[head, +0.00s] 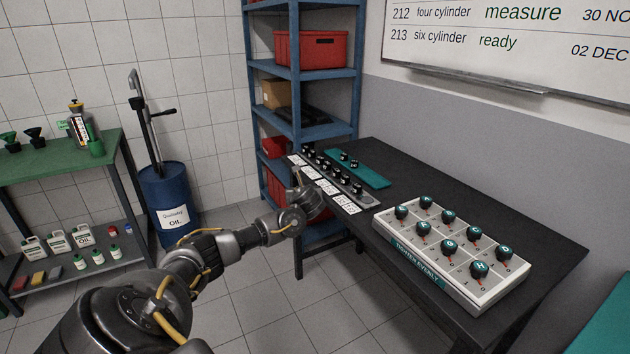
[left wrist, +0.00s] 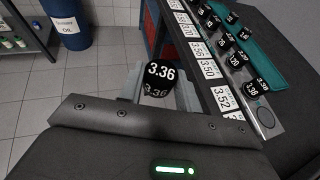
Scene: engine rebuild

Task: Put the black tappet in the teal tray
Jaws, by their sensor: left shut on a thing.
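My left gripper (head: 297,178) is shut on a black tappet (left wrist: 158,76) marked 3.36 in white. In the left wrist view the tappet sits between the two grey fingertips (left wrist: 160,88), held in the air just off the table's left edge. The teal tray (head: 373,180) lies on the far part of the dark table, behind the tappet rack. A few black tappets (head: 343,155) stand in it, and its right-hand part looks bare. The tray also shows in the left wrist view (left wrist: 246,48). My right gripper is out of view.
A grey rack (left wrist: 266,116) of several black numbered tappets stands between my gripper and the tray, with an empty round spot at its near end. White number cards (head: 329,187) line its front. A pale box with teal-topped knobs (head: 480,292) fills the table's right part.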

